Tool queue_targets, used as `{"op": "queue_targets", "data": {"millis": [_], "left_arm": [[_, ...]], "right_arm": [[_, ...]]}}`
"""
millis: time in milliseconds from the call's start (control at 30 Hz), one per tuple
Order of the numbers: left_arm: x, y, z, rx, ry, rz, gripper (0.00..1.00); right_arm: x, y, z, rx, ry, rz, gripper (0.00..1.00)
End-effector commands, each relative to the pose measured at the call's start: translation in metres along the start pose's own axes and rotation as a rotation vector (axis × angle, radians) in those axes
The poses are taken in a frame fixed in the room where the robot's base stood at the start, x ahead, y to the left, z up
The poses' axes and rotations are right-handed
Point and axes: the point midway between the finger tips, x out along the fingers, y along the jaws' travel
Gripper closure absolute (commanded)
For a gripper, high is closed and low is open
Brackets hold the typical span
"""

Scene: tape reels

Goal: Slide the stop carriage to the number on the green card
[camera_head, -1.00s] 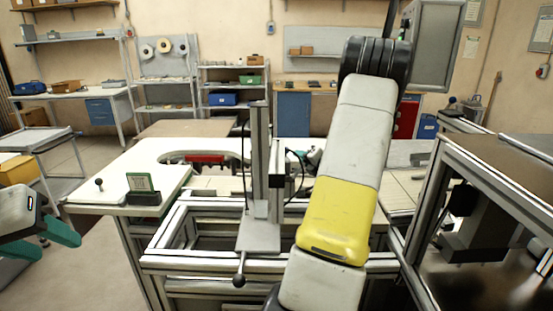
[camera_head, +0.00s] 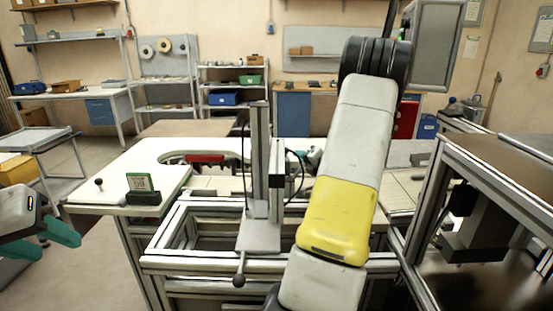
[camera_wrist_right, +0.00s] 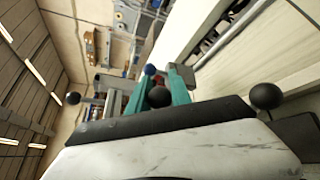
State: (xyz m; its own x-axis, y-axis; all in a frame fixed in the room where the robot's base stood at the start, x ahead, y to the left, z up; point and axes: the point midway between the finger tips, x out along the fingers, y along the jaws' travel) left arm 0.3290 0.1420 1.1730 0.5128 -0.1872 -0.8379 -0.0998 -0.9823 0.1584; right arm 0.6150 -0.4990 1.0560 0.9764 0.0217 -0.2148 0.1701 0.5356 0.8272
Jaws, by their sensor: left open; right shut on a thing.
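The green card (camera_head: 139,182) stands upright in a black holder on the white table (camera_head: 107,187); its printed number is too small to read surely. My left gripper (camera_head: 60,246) is open and empty at the far left, apart from the table. In the right wrist view my right gripper (camera_wrist_right: 157,76) has its teal fingers closed around a dark blue round knob (camera_wrist_right: 150,70) at their tips. A black ball (camera_wrist_right: 159,97) shows between the fingers, nearer the camera. I cannot make out the stop carriage itself.
A grey upright post (camera_head: 261,165) with a black-knobbed lever (camera_head: 239,281) stands on the aluminium frame in front. A red part (camera_head: 205,158) sits in the table's curved cutout. A metal-framed bench (camera_head: 500,160) stands at right. Floor between left gripper and table is clear.

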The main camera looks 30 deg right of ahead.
Motion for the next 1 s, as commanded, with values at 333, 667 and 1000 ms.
{"op": "queue_targets", "data": {"millis": [333,667,1000], "left_arm": [[0.000,0.000,0.000,0.000,0.000,0.000,0.54],[0.000,0.000,0.000,0.000,0.000,0.000,0.54],[0.000,0.000,0.000,0.000,0.000,0.000,0.54]], "right_arm": [[0.002,0.002,-0.004,0.001,0.002,0.000,0.59],[0.002,0.002,-0.003,0.000,0.001,0.000,0.53],[-0.044,0.002,-0.002,0.001,-0.002,-0.001,0.53]]}}
